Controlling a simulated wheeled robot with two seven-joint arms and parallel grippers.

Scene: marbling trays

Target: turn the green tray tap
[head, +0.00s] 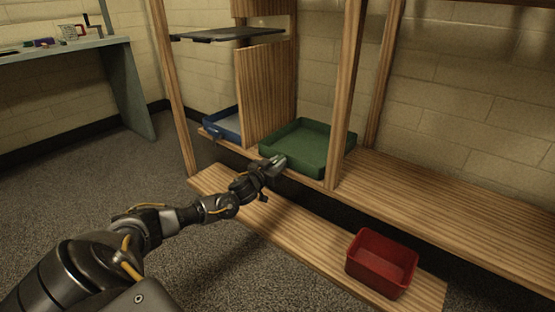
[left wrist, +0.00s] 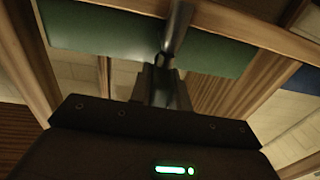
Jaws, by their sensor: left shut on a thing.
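The green tray (head: 306,143) sits on the wooden shelf, between a wooden divider and a post. My left gripper (head: 274,163) reaches the front left corner of the tray in the head view. In the left wrist view the green tray (left wrist: 105,32) fills the top. There my left gripper (left wrist: 163,68) is shut on a grey metal piece, the tap (left wrist: 178,28), at the tray's front. The gripper hides part of the tap. My right gripper does not show.
A blue tray (head: 228,124) stands left of the divider, with a dark flat tray (head: 228,34) on a level above. A red bin (head: 382,262) stands on the lower plank. The shelf (head: 450,215) on the right is clear. A table with small items (head: 70,47) stands at the back left.

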